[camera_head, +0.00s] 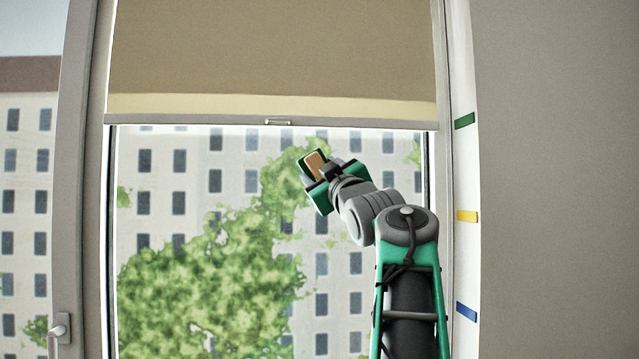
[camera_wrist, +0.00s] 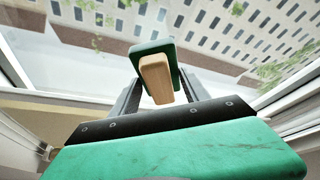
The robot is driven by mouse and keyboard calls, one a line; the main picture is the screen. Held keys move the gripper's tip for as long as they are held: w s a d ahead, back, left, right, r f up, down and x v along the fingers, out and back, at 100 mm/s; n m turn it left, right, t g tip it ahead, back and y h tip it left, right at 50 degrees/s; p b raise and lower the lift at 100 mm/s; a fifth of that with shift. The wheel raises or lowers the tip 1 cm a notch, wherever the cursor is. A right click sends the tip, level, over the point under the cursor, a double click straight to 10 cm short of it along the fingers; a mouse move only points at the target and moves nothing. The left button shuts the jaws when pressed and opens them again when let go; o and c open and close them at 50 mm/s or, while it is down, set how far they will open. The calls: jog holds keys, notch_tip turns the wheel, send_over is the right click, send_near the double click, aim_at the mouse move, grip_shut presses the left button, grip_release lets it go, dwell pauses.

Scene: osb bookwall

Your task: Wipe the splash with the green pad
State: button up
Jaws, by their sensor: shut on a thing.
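The green pad (camera_head: 314,161) has a tan grip block on its back. In the wrist view the pad (camera_wrist: 153,47) is held out ahead, with its tan block between the two dark fingers. My gripper (camera_head: 325,171) is shut on this block, in front of the upper middle of the window pane. The pad is tilted in the head view. I cannot tell whether it touches the glass. I cannot make out a splash in either view; the green tree and buildings show through the pane.
A beige roller blind (camera_head: 270,50) covers the top of the window, with a small pull (camera_head: 278,122) on its lower bar. The right frame carries green, yellow (camera_head: 467,216) and blue marks. A window handle (camera_head: 59,329) is at lower left. A plain wall (camera_head: 560,180) stands at right.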

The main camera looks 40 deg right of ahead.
jog(key=shift+s+a, duration=0.45)
jog(key=shift+s, duration=0.25)
